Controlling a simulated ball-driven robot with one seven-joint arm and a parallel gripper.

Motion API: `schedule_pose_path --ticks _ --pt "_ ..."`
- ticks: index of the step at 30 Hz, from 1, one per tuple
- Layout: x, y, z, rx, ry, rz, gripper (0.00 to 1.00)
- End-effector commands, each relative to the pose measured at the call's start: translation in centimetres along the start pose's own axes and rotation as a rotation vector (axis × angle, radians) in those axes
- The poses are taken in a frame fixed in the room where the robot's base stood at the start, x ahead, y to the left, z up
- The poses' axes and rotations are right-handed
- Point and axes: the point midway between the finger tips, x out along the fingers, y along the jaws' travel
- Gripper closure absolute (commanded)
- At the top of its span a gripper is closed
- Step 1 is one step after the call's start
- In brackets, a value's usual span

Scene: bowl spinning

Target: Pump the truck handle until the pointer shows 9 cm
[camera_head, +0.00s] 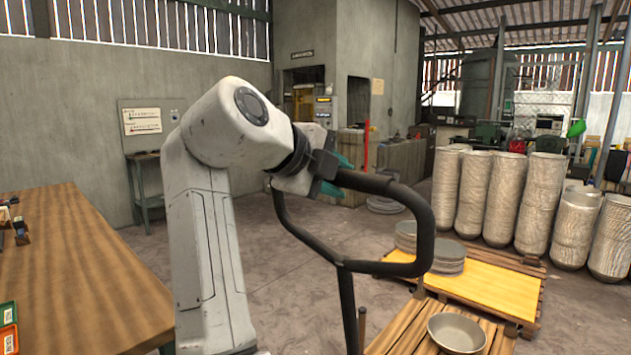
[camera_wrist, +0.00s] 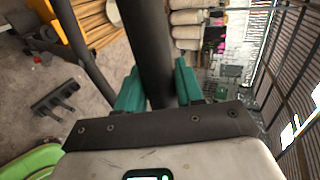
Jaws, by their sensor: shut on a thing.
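The truck handle (camera_head: 424,225) is a black looped bar on a stem, in the middle of the head view. My gripper (camera_head: 335,174) is at the upper left part of the loop, with its teal fingers around the bar. In the wrist view the black handle bar (camera_wrist: 148,50) runs between the two teal fingers of my gripper (camera_wrist: 160,88), which is shut on it. The pointer and its scale do not show in either view. The truck's lower body is out of the head view, apart from a short upright rod (camera_head: 362,325) near the stem.
A wooden table (camera_head: 90,270) stands at the left. A pallet with a yellow top (camera_head: 490,290) bears stacked grey discs (camera_head: 440,262). A metal bowl (camera_head: 457,330) sits on wooden slats in front. Tall stacks of bowls (camera_head: 495,200) stand behind at the right. Grey floor shows between.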

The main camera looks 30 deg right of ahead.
Motion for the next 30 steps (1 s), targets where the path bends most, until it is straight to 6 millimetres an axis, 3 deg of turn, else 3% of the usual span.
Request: schedule_pose_path --ticks 16,30 --pt "1.6 -1.6 0.0 0.0 0.0 -0.002 0.83" --pt "7.9 -5.8 -0.1 -0.001 0.001 0.0 0.83"
